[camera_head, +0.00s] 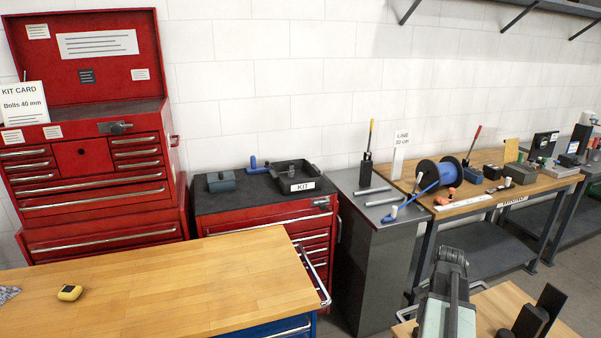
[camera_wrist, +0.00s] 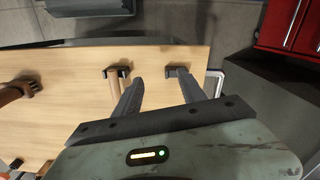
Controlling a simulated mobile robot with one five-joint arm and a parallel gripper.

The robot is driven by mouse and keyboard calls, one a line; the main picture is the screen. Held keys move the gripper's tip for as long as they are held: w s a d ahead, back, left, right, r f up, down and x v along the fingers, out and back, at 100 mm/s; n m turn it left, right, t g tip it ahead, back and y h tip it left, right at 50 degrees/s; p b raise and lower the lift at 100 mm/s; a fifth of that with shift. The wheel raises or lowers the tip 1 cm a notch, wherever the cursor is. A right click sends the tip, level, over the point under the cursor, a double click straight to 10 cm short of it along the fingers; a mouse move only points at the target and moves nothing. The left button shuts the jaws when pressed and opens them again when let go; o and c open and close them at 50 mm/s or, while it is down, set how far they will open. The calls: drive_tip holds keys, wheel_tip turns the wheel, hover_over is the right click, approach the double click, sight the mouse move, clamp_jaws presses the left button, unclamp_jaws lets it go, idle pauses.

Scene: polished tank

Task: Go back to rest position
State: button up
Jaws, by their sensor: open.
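My gripper (camera_wrist: 158,82) shows in the wrist view with its two dark fingers apart and nothing between them. The fingers point over a light wooden bench top (camera_wrist: 60,115). A wooden-handled tool with a dark head (camera_wrist: 113,77) lies by the left finger; whether they touch is unclear. In the head view, part of my arm stands at the lower right, in front of a wooden surface; the fingertips cannot be made out clearly there.
In the head view, a wooden worktop (camera_head: 190,280) with a yellow item (camera_head: 70,293) fills the lower left. A blue cable reel (camera_head: 452,172) sits on the right bench.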

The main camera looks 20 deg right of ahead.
drive_tip(key=w+a+n, duration=0.3)
drive_tip(key=w+a, duration=0.6)
drive_tip(key=a, duration=0.5)
drive_tip(key=w+a+n, duration=0.2)
drive_tip(key=a+n, duration=1)
drive_tip(key=a, duration=1.5)
drive_tip(key=shift+w, duration=0.15)
